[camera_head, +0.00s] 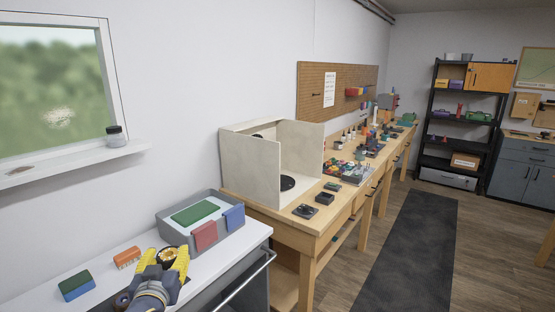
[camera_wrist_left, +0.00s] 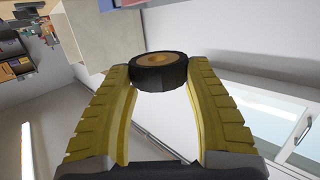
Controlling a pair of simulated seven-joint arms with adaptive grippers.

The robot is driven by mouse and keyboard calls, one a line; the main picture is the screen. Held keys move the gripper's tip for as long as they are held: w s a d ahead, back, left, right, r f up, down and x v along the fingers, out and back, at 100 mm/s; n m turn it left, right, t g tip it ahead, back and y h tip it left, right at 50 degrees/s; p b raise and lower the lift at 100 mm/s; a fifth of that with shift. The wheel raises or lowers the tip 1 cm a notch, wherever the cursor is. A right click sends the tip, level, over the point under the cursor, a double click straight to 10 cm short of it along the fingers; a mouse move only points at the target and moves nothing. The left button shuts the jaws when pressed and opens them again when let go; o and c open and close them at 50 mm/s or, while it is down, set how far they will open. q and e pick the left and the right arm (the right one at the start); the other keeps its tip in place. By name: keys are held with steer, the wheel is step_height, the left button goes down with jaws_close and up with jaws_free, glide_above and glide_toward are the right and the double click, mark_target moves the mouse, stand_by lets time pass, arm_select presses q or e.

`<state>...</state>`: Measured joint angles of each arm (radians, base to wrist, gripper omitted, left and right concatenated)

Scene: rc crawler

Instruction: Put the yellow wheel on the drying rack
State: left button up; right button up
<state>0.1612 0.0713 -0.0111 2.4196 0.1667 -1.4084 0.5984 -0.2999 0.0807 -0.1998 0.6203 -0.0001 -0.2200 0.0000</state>
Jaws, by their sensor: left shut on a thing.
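My left gripper (camera_head: 168,266) is over the white cabinet top at the lower left of the head view. Its yellow fingers also fill the left wrist view (camera_wrist_left: 160,85). They are shut on a small wheel (camera_wrist_left: 161,70) with a black tyre and a yellow-orange hub. The wheel shows between the fingertips in the head view (camera_head: 168,255), hub facing up. I cannot make out a drying rack for certain in either view. My right gripper is not in view.
A wooden workbench (camera_head: 262,202) with a pale booth (camera_head: 250,170) and small parts runs beyond, to the right.

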arm_select(q)
steer(key=d+f+m+h, duration=0.1)
steer(key=d, duration=0.2)
steer(key=s+d+f+h, duration=0.1)
steer(key=d+f, duration=0.1)
steer(key=d, duration=0.1)
steer(key=s+d+f+m+h, duration=0.1)
steer(key=d+f, duration=0.1)
steer(key=d, duration=0.2)
steer(key=shift+s+f+m+h, duration=0.1)
steer(key=shift+f+m+h, duration=0.05)
steer(key=shift+m+h, duration=0.15)
steer(key=w+a+r+n+y, duration=0.1)
steer(key=a+r+n+y, duration=0.15)
steer(key=a, duration=0.55)
steer(key=w+a+r+n+y, duration=0.15)
steer(key=a+r+y, duration=0.25)
steer(key=a, duration=0.4)
steer(key=s+a+n+g+y, duration=0.2)
steer(key=s+a, duration=0.1)
steer(key=a, duration=0.3)
steer(key=s+a+n+g+y, duration=0.2)
steer(key=s+a, duration=0.1)
steer(key=a, duration=0.3)
steer(key=s+a+n+g+y, duration=0.2)
steer(key=s+a+n+y, duration=0.1)
steer(key=a, duration=0.3)
steer(key=shift+s+a+f+g, duration=0.15)
steer(key=shift+s+g, duration=0.25)
